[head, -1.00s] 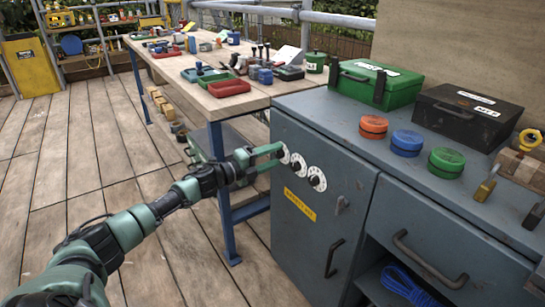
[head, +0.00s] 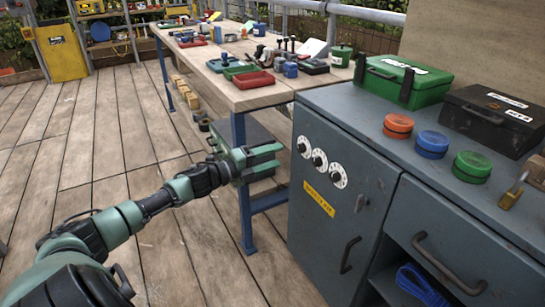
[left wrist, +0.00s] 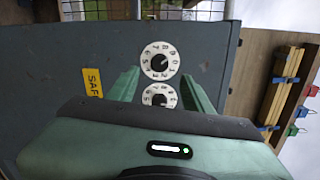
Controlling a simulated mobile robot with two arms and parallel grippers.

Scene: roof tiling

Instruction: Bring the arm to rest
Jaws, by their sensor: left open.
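My left gripper (head: 278,158) is open and empty in the head view, in front of the workbench leg and just left of the grey cabinet (head: 345,150). Its two green fingers are apart, with a gap between them and the cabinet's dials. In the left wrist view the fingers (left wrist: 163,92) point at the cabinet front, with a white dial (left wrist: 160,60) showing between and beyond them. A second dial is partly hidden by the gripper body. My right gripper is in neither view.
The cabinet has three dials, a yellow label (head: 319,199) and a handle (head: 349,254). On it stand a green box (head: 405,83), a black box (head: 490,115) and red, blue and green round containers. A wooden workbench (head: 262,97) holds trays and tools. Open plank floor lies left.

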